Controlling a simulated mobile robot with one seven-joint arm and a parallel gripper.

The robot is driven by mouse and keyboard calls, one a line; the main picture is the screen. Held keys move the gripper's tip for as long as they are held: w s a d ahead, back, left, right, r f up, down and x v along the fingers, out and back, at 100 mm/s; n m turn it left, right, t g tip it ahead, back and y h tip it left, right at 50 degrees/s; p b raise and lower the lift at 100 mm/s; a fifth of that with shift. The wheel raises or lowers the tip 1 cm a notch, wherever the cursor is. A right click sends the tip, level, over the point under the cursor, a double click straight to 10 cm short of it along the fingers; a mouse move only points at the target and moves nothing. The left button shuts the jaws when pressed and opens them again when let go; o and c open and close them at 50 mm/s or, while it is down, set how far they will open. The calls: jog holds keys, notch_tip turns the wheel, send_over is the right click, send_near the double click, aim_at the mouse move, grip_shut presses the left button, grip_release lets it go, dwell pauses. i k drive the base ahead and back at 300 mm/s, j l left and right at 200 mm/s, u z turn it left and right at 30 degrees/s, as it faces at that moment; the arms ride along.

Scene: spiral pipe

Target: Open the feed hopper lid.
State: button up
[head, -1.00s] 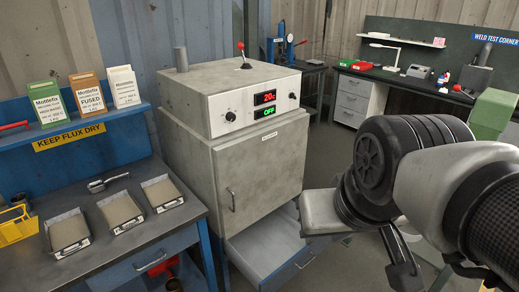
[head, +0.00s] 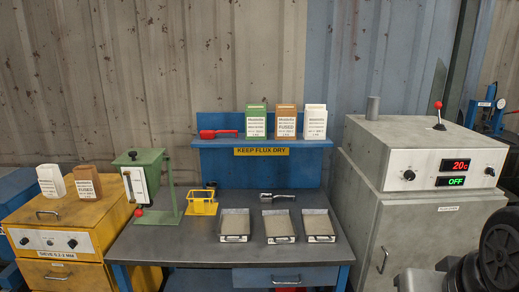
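The green feed hopper (head: 146,172) stands on a thin green post at the left end of the dark workbench. Its flat green lid (head: 138,157) with a small dark knob lies on top and looks shut. A pale sight window is on its front, and a red ball knob (head: 139,212) sits below it. Part of my arm (head: 485,268) shows at the lower right corner, far from the hopper. My gripper's fingers do not show in the head view.
Three shallow trays (head: 278,240) and a yellow holder (head: 203,203) rest on the workbench (head: 180,243). A blue shelf (head: 215,143) holds a red scoop and three flux packs. A yellow sieve cabinet (head: 75,235) is at left. A grey oven (head: 410,215) stands at right, near my arm.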

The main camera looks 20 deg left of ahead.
aim_at(133, 157)
jog(key=u, duration=1.55)
jog(key=i+j+z, duration=0.1)
jog(key=i+z, duration=0.15)
jog(key=i, duration=0.25)
jog(key=i+j+z, duration=0.25)
jog(key=i, duration=0.2)
jog(key=i+j+z, duration=0.25)
jog(key=i, duration=0.2)
